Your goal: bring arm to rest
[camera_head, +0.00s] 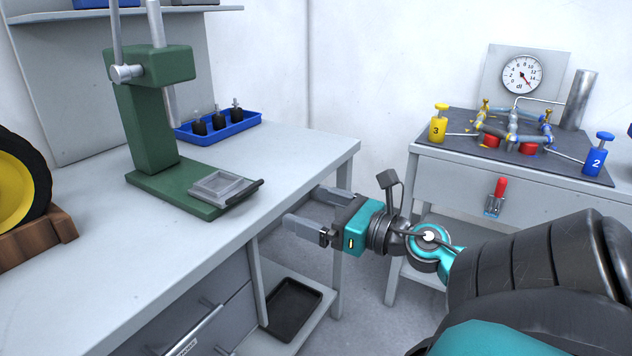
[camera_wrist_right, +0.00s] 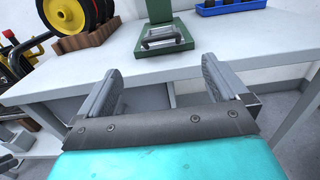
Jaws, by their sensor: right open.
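My right gripper (camera_head: 306,212) is open and empty in the head view, in front of the right edge of the left workbench (camera_head: 290,165). Its two grey fingers point left toward the bench. In the right wrist view the fingers (camera_wrist_right: 163,88) are wide apart with nothing between them, and the bench front edge lies beyond. My right arm (camera_head: 530,270) reaches in from the lower right. My left gripper is not in view.
A green press (camera_head: 150,120) with a grey tray (camera_head: 222,188) stands on the bench, near a blue bin (camera_head: 240,124). A black tray (camera_head: 292,308) lies on the lower shelf. A second table (camera_head: 455,180) holds pipework and a gauge (camera_head: 522,75). A red-handled tool (camera_head: 498,192) hangs there.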

